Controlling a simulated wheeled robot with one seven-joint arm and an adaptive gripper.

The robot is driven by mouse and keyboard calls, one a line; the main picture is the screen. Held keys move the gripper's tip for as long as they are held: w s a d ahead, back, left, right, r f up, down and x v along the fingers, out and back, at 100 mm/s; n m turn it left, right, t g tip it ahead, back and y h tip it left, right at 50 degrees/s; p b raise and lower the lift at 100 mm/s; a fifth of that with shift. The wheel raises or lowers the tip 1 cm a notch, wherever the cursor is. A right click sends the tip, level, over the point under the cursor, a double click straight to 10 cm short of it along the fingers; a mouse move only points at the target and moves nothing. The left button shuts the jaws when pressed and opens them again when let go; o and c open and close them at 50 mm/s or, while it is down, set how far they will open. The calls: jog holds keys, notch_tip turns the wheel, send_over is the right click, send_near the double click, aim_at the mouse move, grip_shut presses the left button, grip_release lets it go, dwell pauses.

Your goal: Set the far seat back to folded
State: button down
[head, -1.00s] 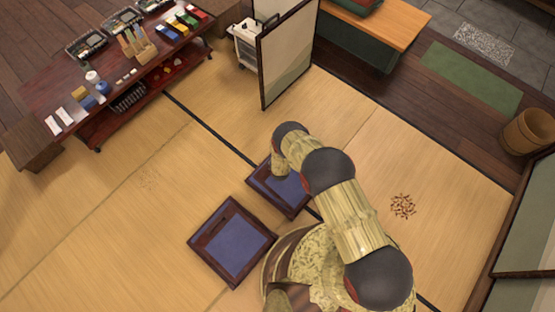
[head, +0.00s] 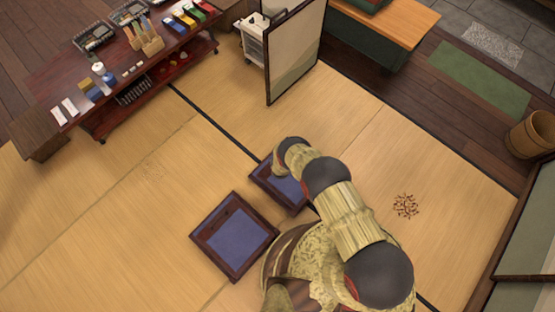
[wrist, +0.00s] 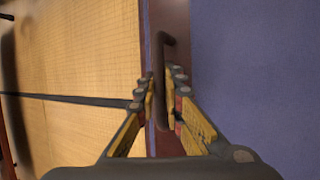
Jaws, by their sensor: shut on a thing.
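Two low seats with dark wood frames and blue panels are on the tatami in the head view. The farther seat (head: 266,186) is partly covered by my arm. The nearer seat (head: 235,238) looks flat. In the wrist view, my gripper (wrist: 162,82) is shut on a dark bent handle (wrist: 167,40) at the seat's edge. A brown wood rail (wrist: 155,20) and a broad blue panel (wrist: 250,75) show beside it. My gripper is hidden behind my arm in the head view. I cannot tell the back's exact angle.
A low red-brown table (head: 110,80) with boxes and small items stands at upper left. A folding screen (head: 292,58) stands at the top. A scatter of small brown bits (head: 405,206) lies right of my arm. The tatami left of the seats is clear.

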jog(key=shift+s+d+f, duration=0.1)
jog(key=shift+f, duration=0.05)
jog(key=c, duration=2)
grip_release()
jog(key=shift+o, duration=0.6)
jog(key=v, duration=1.2)
